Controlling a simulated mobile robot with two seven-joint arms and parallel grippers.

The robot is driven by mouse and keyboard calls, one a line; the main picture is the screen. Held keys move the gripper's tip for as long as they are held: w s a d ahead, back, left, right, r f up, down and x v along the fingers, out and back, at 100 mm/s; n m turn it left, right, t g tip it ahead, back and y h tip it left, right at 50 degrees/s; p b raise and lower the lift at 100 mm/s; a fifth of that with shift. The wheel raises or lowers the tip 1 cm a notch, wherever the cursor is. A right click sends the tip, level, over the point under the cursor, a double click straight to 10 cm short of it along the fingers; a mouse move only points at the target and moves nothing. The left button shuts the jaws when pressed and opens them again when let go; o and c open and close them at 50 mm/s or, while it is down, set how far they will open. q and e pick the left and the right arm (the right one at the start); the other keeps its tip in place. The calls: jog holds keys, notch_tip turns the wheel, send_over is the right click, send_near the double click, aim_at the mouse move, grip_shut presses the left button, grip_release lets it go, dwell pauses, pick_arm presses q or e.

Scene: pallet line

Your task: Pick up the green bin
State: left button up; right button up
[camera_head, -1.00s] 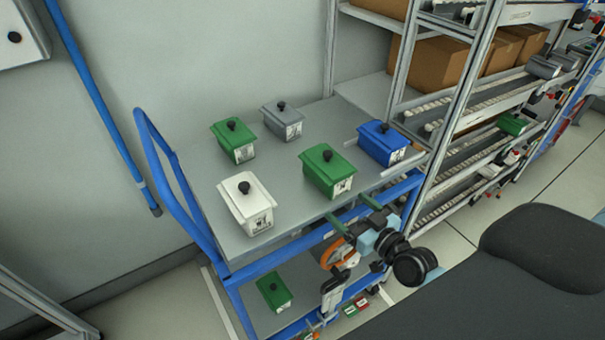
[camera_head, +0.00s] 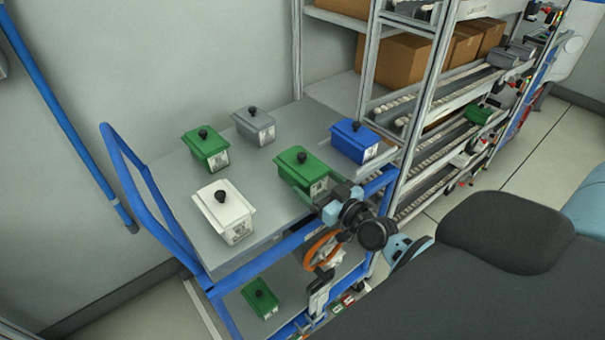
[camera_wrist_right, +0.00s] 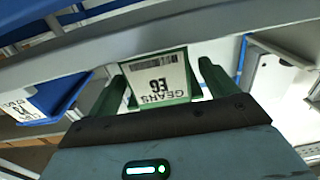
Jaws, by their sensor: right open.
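A green bin (camera_head: 300,165) with a black knob stands at the front of the cart's grey top, in the head view. My right gripper (camera_head: 322,192) is at its labelled front end. In the right wrist view the two green fingers are apart, and the bin's white label (camera_wrist_right: 160,82), reading GEARS E6, shows between them. I cannot tell whether the fingers touch the bin. Other green bins are at the cart's back left (camera_head: 205,147), on its lower shelf (camera_head: 260,298) and on the conveyor rack (camera_head: 478,114). My left gripper is not in view.
A white bin (camera_head: 224,212), a grey bin (camera_head: 254,125) and a blue bin (camera_head: 355,140) share the cart top. The cart's blue handle (camera_head: 140,190) rises at the left. A rack with rollers and cardboard boxes (camera_head: 395,62) stands close at the right.

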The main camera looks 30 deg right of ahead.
aim_at(302, 160)
jog(key=w, duration=0.4)
jog(key=shift+a, duration=0.2)
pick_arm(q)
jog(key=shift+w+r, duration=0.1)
pick_arm(e)
jog(key=shift+r, duration=0.1)
jog(key=c, duration=1.2)
